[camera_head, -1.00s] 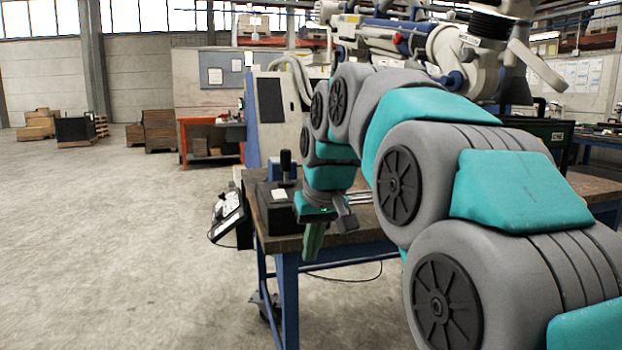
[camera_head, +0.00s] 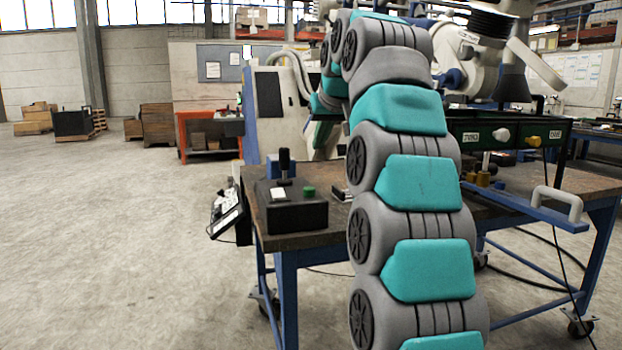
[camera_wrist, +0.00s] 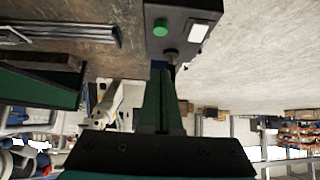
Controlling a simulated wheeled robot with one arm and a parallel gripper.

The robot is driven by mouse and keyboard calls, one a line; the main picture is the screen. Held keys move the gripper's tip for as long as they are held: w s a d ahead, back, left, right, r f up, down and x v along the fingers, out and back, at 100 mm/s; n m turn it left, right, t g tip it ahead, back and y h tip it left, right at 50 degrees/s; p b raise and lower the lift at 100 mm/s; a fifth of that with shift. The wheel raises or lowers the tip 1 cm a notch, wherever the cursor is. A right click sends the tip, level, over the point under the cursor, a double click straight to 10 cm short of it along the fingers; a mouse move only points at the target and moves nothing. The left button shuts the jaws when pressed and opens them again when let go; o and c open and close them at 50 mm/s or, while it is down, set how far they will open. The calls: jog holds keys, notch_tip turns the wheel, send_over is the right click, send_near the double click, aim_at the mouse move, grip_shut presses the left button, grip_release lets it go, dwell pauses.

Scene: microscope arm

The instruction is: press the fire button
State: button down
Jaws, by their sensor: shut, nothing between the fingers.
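A black control box (camera_head: 298,215) sits on the near left corner of the workbench. No lettering that marks a fire button is readable. My gripper (camera_wrist: 158,72) is shut and empty. In the head view my arm hides most of the gripper, which is behind and above the box.
The workbench (camera_head: 510,207) carries a dark green labelled box (camera_head: 487,135) and a blue bar with a grey handle (camera_head: 557,203). Metal rails (camera_wrist: 75,33) lie beside the control box. A control panel (camera_head: 226,216) hangs at the bench's left side.

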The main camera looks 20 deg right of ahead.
jog(key=shift+d+r, duration=0.1)
jog(key=shift+r, duration=0.1)
send_over(309, 192)
jog(key=f, duration=0.7)
jog(key=shift+d+f, duration=0.2)
jog(key=shift+f, duration=0.15)
jog(key=shift+s+f, duration=0.25)
jog(key=shift+f, duration=1.5)
